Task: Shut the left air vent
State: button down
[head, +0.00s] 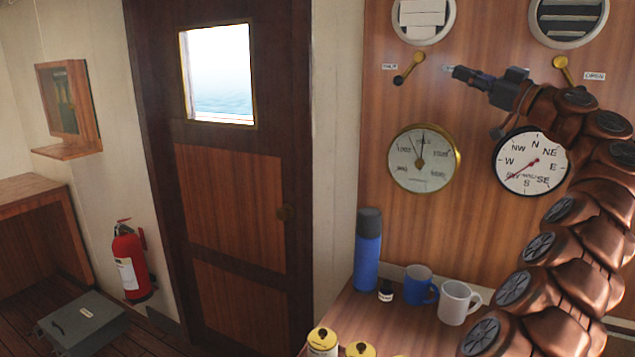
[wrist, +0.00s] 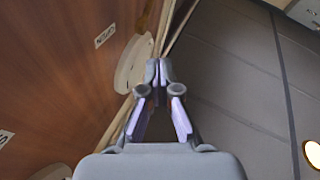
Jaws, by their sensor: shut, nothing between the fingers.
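The left air vent (head: 423,18) is a round white fitting at the top of the wood panel; its slats look flat and pale, without dark gaps. Its yellow lever (head: 410,66) hangs below it, tilted with the dark end down to the left. My gripper (head: 460,74) is shut and empty, to the right of this lever and apart from it in the picture. The shut fingertips also show in the wrist view (wrist: 158,72). A label beside the fingertips is partly hidden by them.
A right vent (head: 568,18) shows dark gaps between its slats; its lever (head: 562,70) is partly behind my arm, near an OPEN label (head: 594,76). Below are a brass gauge (head: 424,158), a compass dial (head: 531,162), a blue bottle (head: 367,250) and mugs (head: 457,303).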

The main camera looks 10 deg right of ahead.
jog(key=b+v, duration=0.2)
jog(key=v, duration=0.7)
jog(key=w+a+f+m+g+y, duration=0.1)
jog(key=w+a+g, duration=0.1)
jog(key=a, duration=0.5)
jog(key=w+a+f+g+y, duration=0.1)
jog(key=w+a+f+g, duration=0.1)
jog(key=a, duration=0.4)
jog(key=w+a+f+m+g+y, duration=0.1)
jog(key=a+g, duration=0.2)
jog(key=a, duration=0.4)
jog(key=s+a+f+g, duration=0.2)
jog(key=a+f, duration=0.3)
jog(key=a, duration=0.4)
jog(key=s+a+f+m+g+h, duration=0.1)
jog(key=s+a+f+g, duration=0.2)
jog(key=a+f, duration=0.3)
jog(key=shift+s+a+g, duration=0.2)
jog(key=shift+a+g, duration=0.2)
jog(key=shift+a, duration=1.35)
